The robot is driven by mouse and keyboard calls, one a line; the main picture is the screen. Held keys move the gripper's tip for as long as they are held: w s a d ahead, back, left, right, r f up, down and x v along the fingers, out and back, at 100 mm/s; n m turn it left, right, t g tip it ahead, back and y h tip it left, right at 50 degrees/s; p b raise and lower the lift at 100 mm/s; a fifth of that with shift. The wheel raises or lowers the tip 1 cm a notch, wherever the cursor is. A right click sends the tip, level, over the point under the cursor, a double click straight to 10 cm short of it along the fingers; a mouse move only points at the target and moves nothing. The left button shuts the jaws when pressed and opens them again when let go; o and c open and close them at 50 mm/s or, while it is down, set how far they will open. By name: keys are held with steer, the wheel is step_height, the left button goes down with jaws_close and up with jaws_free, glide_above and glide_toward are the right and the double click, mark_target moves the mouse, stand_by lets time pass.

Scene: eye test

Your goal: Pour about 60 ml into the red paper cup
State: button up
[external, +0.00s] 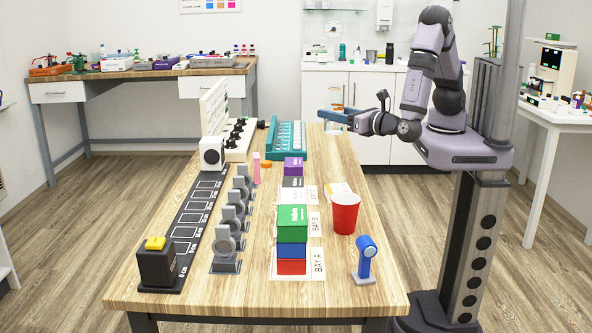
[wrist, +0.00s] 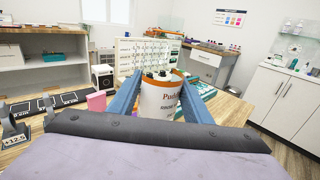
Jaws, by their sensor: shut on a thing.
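My gripper (external: 336,116) has blue fingers and is held above the far right part of the wooden table. In the wrist view its fingers are shut on a white container (wrist: 159,99) with orange bands and printed text starting "Pud". The container looks roughly upright; its contents cannot be made out. In the external view it is small and mostly unclear between the fingers. The red paper cup (external: 344,214) stands upright on the right side of the table, nearer the camera than my gripper and apart from it. The cup is not seen in the wrist view.
Stacked green, blue and red boxes (external: 292,224) stand left of the cup, with a purple box (external: 293,166) behind. A blue device (external: 365,260) stands in front of the cup. A teal rack (external: 287,139) lies left of my gripper. Round grey stands (external: 229,222) line the left.

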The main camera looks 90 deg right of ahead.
steer(key=s+a+n+t+y+b, duration=0.2)
steer(key=a+n+y, duration=0.25)
steer(key=a, duration=0.65)
steer(key=s+a+n+t+y+b, duration=0.1)
steer(key=s+a+n+t+y, duration=0.2)
steer(key=a+y, duration=0.55)
steer(key=f, duration=0.4)
steer(key=a+f+h, duration=0.1)
steer(key=f, duration=0.4)
steer(key=a+f+h, duration=0.1)
steer(key=f, duration=0.3)
steer(key=shift+w+a+f, duration=0.2)
steer(key=shift+w, duration=0.1)
steer(key=shift+r+n+p, duration=0.2)
steer(key=shift+n+p, duration=0.15)
steer(key=shift+p, duration=0.05)
